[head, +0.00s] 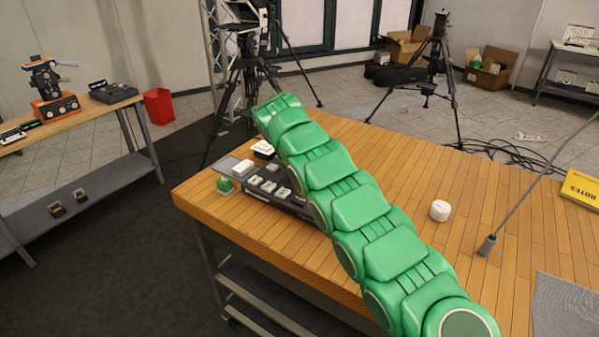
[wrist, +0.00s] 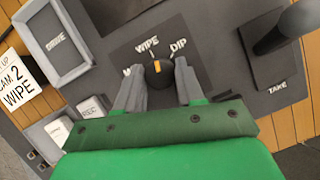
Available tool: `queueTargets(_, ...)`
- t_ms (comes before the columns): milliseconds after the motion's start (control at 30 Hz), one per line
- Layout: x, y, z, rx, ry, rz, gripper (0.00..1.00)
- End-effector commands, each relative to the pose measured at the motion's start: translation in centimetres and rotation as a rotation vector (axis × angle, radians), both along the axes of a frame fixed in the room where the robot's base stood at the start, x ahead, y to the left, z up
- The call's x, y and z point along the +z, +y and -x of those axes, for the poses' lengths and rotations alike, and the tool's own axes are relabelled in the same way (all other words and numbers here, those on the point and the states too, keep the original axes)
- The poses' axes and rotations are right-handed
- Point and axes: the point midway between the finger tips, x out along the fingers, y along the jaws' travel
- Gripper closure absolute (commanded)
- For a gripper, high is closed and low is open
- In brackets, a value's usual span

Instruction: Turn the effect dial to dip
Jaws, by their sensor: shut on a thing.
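The effect dial is a dark round knob (wrist: 162,82) with an orange pointer mark, in the middle of the wrist view. Its mark points up, about at the WIPE label (wrist: 147,46). The DIP label (wrist: 178,46) is to the upper right, and a label at the left is partly covered by a finger. My gripper (wrist: 158,76) has its two grey fingers on either side of the knob, shut on it. In the head view the grey control panel (head: 283,202) sits at the table's left end; my arm hides the dial and gripper there.
A black lever (wrist: 285,32) marked TAKE stands right of the dial. A grey tray marked DRIVE (wrist: 86,72), a REC button (wrist: 92,108) and a CAM 2 WIPE card (wrist: 18,86) are left. A white cylinder (head: 440,211) stands on the table (head: 410,165).

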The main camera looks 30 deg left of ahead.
Motion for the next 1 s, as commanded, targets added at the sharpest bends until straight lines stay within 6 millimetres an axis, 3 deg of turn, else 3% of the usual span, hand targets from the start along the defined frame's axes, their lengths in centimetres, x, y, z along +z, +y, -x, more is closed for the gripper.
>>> queueTargets(1000,0.06,0.25,-0.07,-0.307,-0.001,-0.003,0.93)
